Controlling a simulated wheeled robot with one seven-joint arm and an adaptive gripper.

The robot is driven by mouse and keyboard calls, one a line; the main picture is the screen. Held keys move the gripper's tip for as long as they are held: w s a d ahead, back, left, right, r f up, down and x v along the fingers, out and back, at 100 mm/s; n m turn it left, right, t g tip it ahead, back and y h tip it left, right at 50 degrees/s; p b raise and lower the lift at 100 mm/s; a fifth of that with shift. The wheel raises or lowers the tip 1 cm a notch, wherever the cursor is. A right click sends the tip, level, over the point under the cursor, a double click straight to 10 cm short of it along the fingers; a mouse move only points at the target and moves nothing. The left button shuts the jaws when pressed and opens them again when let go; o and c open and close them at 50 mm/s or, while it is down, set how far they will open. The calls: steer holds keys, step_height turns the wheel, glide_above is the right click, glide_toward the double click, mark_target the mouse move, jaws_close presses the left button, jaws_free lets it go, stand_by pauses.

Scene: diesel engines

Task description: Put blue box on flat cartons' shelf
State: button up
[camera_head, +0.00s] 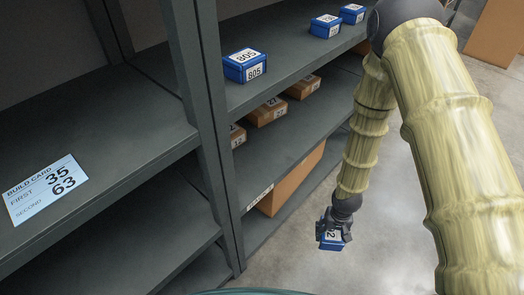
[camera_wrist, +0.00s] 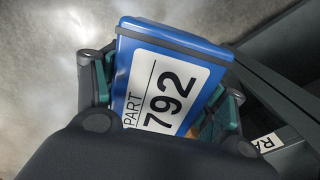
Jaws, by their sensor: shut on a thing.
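My gripper (camera_head: 334,224) is shut on a blue box (camera_head: 331,243) and holds it in the aisle, to the right of the shelves and apart from them. In the wrist view the blue box (camera_wrist: 172,40) shows a white label reading PART 792, between the two fingers of my gripper (camera_wrist: 165,95). Flat brown cartons (camera_head: 267,111) lie on the middle shelf (camera_head: 262,150) of the right bay, one more (camera_head: 303,87) farther back and one partly hidden by the post. Several blue boxes stand on the shelf above, the nearest labelled 805 (camera_head: 245,66).
A large brown carton (camera_head: 290,180) sits on the lower shelf. A build card (camera_head: 46,188) reading 35 and 63 lies on the left shelf. A grey post (camera_head: 203,110) divides the bays. The front part of the cartons' shelf is bare. Open floor (camera_head: 290,250) lies below my gripper.

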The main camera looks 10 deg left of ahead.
steer(key=w+a+f+b, duration=0.2)
steer(key=a+f+b, duration=0.1)
steer(key=f+b, duration=0.4)
steer(key=shift+w+a+f, duration=0.3)
steer(key=shift+a+f, duration=0.1)
steer(key=shift+f, duration=0.3)
steer(key=shift+w, duration=0.15)
steer(key=shift+f, duration=0.2)
steer(key=shift+s+a+r+m, duration=0.1)
steer(key=shift+s+a+m, duration=0.1)
steer(key=shift+s+m, duration=0.3)
